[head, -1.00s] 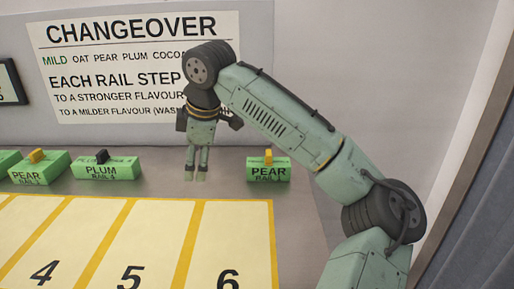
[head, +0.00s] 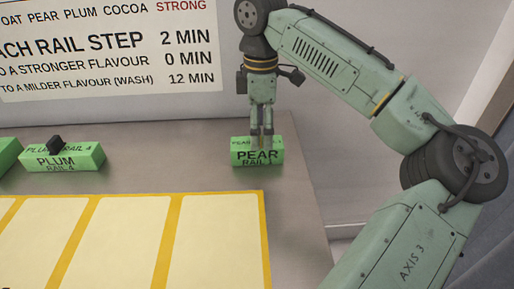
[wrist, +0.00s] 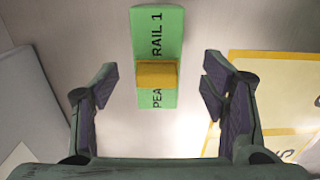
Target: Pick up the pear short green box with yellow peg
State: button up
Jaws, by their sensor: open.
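The short green box labelled PEAR RAIL 1 (head: 256,157) sits on the grey table near its right end. Its yellow peg (wrist: 157,74) shows in the wrist view on top of the box (wrist: 158,32); in the head view my gripper hides the peg. My gripper (head: 262,142) points down over the box in the head view. In the wrist view my gripper (wrist: 158,85) is open, with one finger on each side of the peg's line and clear gaps to both. I cannot tell the exact height of the fingertips above the peg.
A green PLUM RAIL 4 box (head: 62,157) with a black peg stands to the left, beside part of another green box (head: 8,155). A mat with yellow-edged cream panels (head: 130,240) lies in front. A wall with a sign (head: 110,50) stands behind.

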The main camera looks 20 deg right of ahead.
aim_at(241, 154)
jog(key=f, duration=0.2)
jog(key=f+p, duration=0.1)
jog(key=f, duration=0.2)
jog(key=shift+w+a+f, duration=0.1)
jog(key=shift+w, duration=0.1)
jog(key=shift+c, duration=0.2)
jog(key=c, duration=1.3)
